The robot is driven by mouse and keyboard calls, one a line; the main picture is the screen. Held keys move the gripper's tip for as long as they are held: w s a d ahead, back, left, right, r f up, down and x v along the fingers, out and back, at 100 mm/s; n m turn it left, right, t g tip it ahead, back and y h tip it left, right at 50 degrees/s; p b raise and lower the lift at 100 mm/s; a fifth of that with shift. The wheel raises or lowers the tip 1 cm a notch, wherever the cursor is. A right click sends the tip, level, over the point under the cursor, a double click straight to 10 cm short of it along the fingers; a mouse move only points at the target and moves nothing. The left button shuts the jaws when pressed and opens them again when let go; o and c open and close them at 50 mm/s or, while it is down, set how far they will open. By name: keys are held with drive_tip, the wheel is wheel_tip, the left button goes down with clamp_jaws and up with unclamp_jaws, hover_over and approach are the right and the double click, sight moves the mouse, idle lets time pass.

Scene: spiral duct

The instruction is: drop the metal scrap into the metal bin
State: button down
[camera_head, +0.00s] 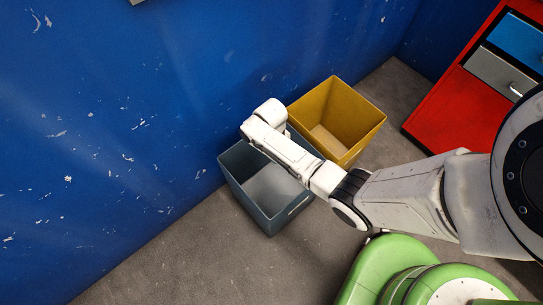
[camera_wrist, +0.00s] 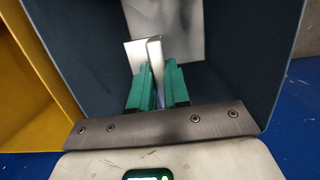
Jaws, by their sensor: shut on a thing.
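My gripper (camera_wrist: 157,75) has two teal fingers shut on the metal scrap (camera_wrist: 145,55), a pale silvery bent piece that sticks out past the fingertips. The dark blue-grey bin (camera_head: 235,181), which I take for the metal bin, stands on the floor by the blue wall. In the wrist view its dark inner walls (camera_wrist: 235,50) surround the fingers and the scrap, with a lighter bottom beyond. In the head view my wrist is over this bin and hides the fingers and scrap. I cannot tell how deep the scrap is.
A yellow bin (camera_head: 365,118) stands close beside the dark bin; it also shows at the left of the wrist view (camera_wrist: 30,90). A blue scuffed wall (camera_head: 110,110) runs behind both. A red cabinet (camera_head: 440,105) stands at the upper right. Grey floor (camera_head: 190,265) is clear in front.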

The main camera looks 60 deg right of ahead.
drive_tip(key=c, duration=1)
unclamp_jaws()
drive_tip(key=r+p, duration=0.1)
drive_tip(key=r, duration=0.2)
drive_tip(key=w+r+p, duration=0.1)
drive_tip(key=r, duration=0.3)
drive_tip(key=r+p, duration=0.1)
drive_tip(key=r, duration=0.2)
drive_tip(key=shift+w+d+r, duration=0.2)
drive_tip(key=shift+w+r, duration=0.1)
drive_tip(key=shift+r, duration=0.05)
